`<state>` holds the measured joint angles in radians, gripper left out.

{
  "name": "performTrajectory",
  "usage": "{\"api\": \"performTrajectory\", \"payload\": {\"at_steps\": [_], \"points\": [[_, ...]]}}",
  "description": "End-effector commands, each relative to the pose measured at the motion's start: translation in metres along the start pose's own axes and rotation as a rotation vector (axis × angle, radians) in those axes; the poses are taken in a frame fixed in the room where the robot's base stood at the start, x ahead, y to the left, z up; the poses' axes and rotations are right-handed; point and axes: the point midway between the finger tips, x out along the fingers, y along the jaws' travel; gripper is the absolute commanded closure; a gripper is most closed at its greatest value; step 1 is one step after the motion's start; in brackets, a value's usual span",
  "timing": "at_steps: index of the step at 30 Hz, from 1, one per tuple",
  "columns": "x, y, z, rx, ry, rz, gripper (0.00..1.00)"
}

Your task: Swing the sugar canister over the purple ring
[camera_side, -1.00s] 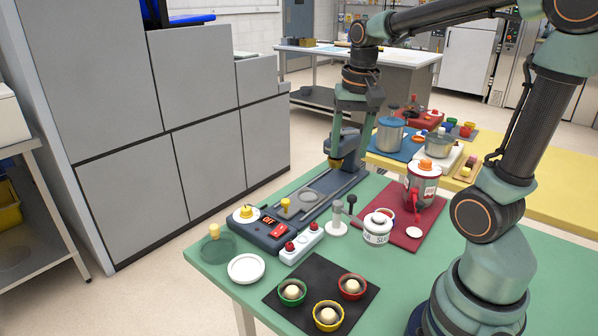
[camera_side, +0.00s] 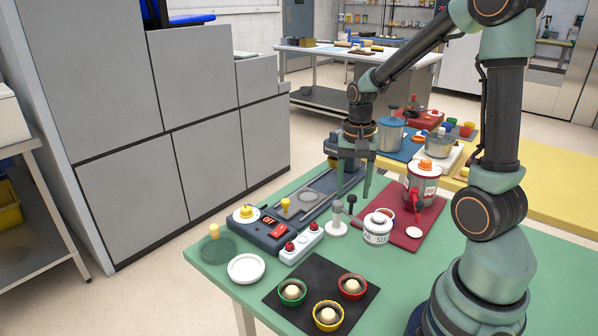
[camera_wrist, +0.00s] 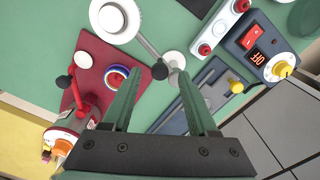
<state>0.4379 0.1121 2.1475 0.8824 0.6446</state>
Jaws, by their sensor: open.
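The white sugar canister (camera_side: 378,228), with dark lettering partly readable, stands on the green table. It shows from above in the wrist view (camera_wrist: 115,20). A pale rod runs from it toward a black knob (camera_wrist: 160,71) near a white round post base (camera_wrist: 175,60). The knob shows beside the post in the side view (camera_side: 352,199). A blue-purple ring (camera_wrist: 107,77) with a pale centre lies on the red mat; in the side view the canister mostly hides it. My gripper (camera_side: 354,190) is open and empty; its fingers (camera_wrist: 160,84) point down, with the knob between their tips in the wrist view.
A red grinder-like jar (camera_side: 422,185) stands on the red mat (camera_side: 398,238). A blue control box (camera_side: 262,232) and white button box (camera_side: 301,243) are left of the post. A black mat (camera_side: 318,272) with several cups lies in front.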

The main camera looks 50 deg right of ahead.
Motion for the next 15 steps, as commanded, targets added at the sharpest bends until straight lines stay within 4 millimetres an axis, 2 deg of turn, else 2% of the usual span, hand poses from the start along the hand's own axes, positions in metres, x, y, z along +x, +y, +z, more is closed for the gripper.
{"api": "performTrajectory", "payload": {"at_steps": [5, 14, 15], "points": [[0.0123, 0.0002, 0.0003, 0.000, 0.000, 0.000, 0.41], [0.0138, 0.0001, 0.0002, 0.000, 0.000, 0.000, 0.41], [0.0138, 0.0001, 0.0002, 0.000, 0.000, 0.000, 0.56]]}}
